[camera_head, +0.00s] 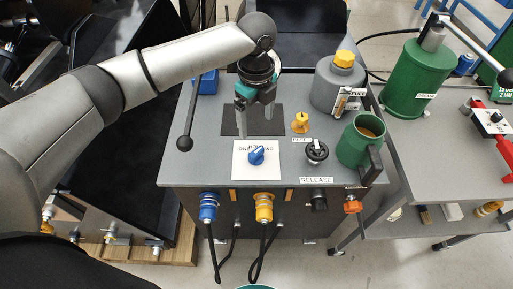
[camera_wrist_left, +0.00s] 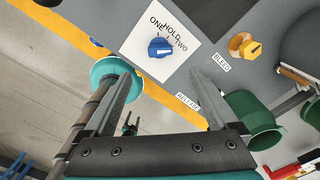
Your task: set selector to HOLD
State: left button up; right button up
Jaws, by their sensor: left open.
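The selector is a blue knob (camera_head: 257,155) on a white plate (camera_head: 240,172) on the grey bench top. The plate reads ONE, HOLD and TWO along its far side. In the left wrist view the knob (camera_wrist_left: 160,47) shows whole on its plate (camera_wrist_left: 190,28); I cannot tell surely which word it points at. My left gripper (camera_head: 255,127) is open and empty, above the bench just behind the plate in the head view. Its fingers (camera_wrist_left: 162,77) are apart and not touching the knob. My right gripper is not in view.
Close right of the plate are a yellow BLEED knob (camera_head: 300,123), a black RELEASE knob (camera_head: 317,151) and a green mug (camera_head: 360,143). A grey jug (camera_head: 338,85) stands behind them. A black-knobbed lever (camera_head: 186,140) is at left. Blue (camera_head: 208,208) and yellow (camera_head: 264,208) couplers line the front.

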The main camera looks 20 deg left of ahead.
aim_at(256, 151)
pick_arm(q)
notch_tip(256, 151, down, 12)
jog(key=shift+r+b, duration=0.2)
jog(key=shift+b, duration=0.9)
jog(key=shift+c, duration=0.2)
jog(key=c, duration=1.3)
